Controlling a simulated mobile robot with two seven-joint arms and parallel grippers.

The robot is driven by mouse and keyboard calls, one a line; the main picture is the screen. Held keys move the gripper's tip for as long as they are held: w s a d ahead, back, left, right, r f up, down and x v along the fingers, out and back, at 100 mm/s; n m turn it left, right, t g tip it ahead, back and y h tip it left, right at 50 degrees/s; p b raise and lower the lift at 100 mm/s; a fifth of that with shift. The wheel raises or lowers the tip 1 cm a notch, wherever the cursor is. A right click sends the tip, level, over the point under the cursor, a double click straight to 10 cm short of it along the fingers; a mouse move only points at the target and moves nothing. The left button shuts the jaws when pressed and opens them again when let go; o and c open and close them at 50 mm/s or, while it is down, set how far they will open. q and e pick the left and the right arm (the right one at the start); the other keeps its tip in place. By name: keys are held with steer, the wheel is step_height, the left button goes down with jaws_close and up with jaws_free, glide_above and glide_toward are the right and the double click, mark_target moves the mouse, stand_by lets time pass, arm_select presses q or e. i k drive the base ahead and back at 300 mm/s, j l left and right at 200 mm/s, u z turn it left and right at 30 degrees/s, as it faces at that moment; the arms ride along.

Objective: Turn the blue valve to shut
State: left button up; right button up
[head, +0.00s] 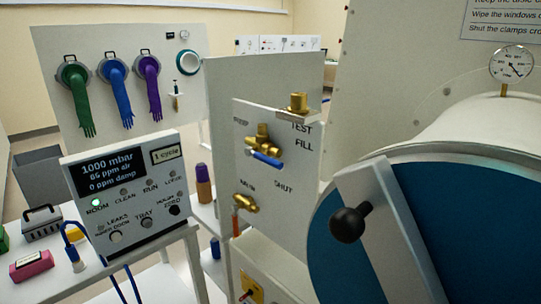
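The blue valve (266,160) is on a light upright panel (258,225) in the middle of the head view. It has a brass body with a blue lever, which runs nearly level, sloping slightly down to the right. The words TEST and FILL stand to its upper right and SHUT below right; a small label to its left is too small to read. I cannot tell from the lever which label it is set to. Neither of my grippers is in view.
Below the blue valve is another brass valve (245,204) with an orange-red lever hanging down. A large round blue door (335,265) with a white bar and black knob (350,223) fills the right. A display box (125,190) stands left. Gloves hang behind it.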

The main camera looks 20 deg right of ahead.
mark_target(249, 151)
steer(key=l+z, duration=0.1)
steer(key=z, duration=0.3)
steer(key=k+l+z, duration=0.1)
steer(key=z, duration=0.3)
steer(key=l+z, duration=0.2)
steer(key=z, duration=0.2)
steer(key=l+z, duration=0.15)
steer(key=z, duration=0.25)
